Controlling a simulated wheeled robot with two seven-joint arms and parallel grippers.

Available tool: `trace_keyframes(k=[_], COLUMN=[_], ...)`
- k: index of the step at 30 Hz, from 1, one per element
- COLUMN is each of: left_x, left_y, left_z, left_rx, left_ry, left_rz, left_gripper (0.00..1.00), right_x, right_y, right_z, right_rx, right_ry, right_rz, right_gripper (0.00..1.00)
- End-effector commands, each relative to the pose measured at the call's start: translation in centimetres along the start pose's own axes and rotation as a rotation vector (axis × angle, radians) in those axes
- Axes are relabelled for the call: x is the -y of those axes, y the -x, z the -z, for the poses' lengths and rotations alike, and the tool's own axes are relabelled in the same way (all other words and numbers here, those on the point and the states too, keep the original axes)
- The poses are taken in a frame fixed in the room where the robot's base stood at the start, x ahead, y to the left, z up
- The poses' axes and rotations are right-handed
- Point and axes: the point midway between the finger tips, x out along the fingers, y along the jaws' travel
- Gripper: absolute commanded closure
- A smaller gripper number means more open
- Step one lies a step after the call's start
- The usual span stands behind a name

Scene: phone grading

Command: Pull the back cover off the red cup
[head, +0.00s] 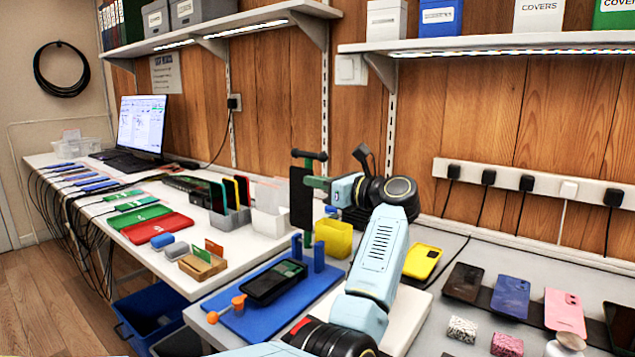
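A dark flat panel, apparently the back cover (299,205), is upright beside a stand with a dark crossbar (309,155) and a green post. My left gripper (316,182), with a green fingertip, reaches the panel's right edge from the right. Its fingers overlap in this view, so I cannot tell whether they grip the panel. No red cup shows; the panel may hide it. A dark phone (275,282) with green parts showing lies on a blue mat (240,320) below. My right gripper is out of view.
Blue posts (319,252) and an orange knob (238,302) stand at the mat. A yellow bin (333,238) and a grey organiser (230,215) are close by. Several phones, including a pink one (564,312), lie on the right bench. My forearm crosses the front.

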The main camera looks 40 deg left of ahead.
Motion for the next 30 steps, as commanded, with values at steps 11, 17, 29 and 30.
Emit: trace_keyframes(k=[11, 17, 29, 30], left_x=[-0.5, -0.6, -2.0, -2.2], left_y=[0.0, 0.1, 0.1, 0.1], left_z=[0.0, -0.2, -2.1, -2.3], left_rx=[0.0, 0.0, 0.0, 0.0], left_ry=[-0.002, -0.001, 0.0, -0.001], left_rz=[-0.001, 0.0, 0.0, 0.001], left_gripper=[1.0, 1.0, 1.0, 1.0], right_x=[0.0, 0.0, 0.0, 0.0], right_y=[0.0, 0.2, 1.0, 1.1], right_z=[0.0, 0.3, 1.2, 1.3], right_rx=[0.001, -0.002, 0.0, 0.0], right_ry=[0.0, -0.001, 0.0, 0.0], right_rz=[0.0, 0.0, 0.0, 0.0], right_gripper=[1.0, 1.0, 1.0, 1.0])
